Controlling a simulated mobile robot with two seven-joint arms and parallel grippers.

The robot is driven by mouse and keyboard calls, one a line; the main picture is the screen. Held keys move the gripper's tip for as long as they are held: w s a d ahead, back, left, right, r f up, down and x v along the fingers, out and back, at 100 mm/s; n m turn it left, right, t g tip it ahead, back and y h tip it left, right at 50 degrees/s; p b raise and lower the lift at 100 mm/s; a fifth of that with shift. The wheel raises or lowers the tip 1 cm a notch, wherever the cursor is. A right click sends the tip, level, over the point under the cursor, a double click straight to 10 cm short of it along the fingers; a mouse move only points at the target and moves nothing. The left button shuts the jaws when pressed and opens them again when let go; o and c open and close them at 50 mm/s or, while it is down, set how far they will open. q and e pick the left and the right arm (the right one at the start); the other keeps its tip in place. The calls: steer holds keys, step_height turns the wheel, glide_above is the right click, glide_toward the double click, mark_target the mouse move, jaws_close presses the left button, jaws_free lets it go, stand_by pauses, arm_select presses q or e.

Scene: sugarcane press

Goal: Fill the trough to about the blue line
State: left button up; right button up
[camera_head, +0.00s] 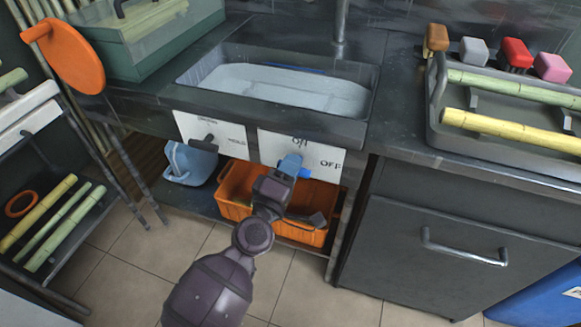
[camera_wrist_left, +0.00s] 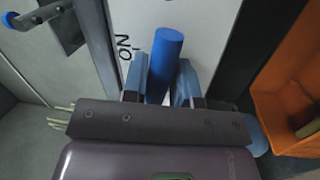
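The trough (camera_head: 364,128) is a dark sink in the counter, holding pale water (camera_head: 285,90). A short blue line (camera_head: 292,69) shows on its back wall, just above the water surface. Below the trough, a white panel (camera_head: 332,154) carries ON at its top and OFF at its right. A blue lever handle (camera_head: 304,173) sticks out there, towards the OFF side. My left gripper (camera_head: 291,165) is at this handle. In the left wrist view, the fingers stand close on both sides of the blue handle (camera_wrist_left: 167,50). My right gripper is not in view.
A second white panel (camera_head: 230,141) with a dark lever is to the left. An orange crate (camera_head: 235,190) and a blue container (camera_head: 190,160) stand underneath. A rack with cane pieces (camera_head: 520,129) is at the right, and a shelf (camera_head: 70,235) at the left.

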arm_select(q)
steer(key=o, duration=0.4)
steer(key=shift+c, duration=0.2)
steer(key=v, duration=1)
steer(key=shift+s+a, duration=0.2)
steer(key=shift+s, duration=0.2)
steer(key=shift+c, duration=0.2)
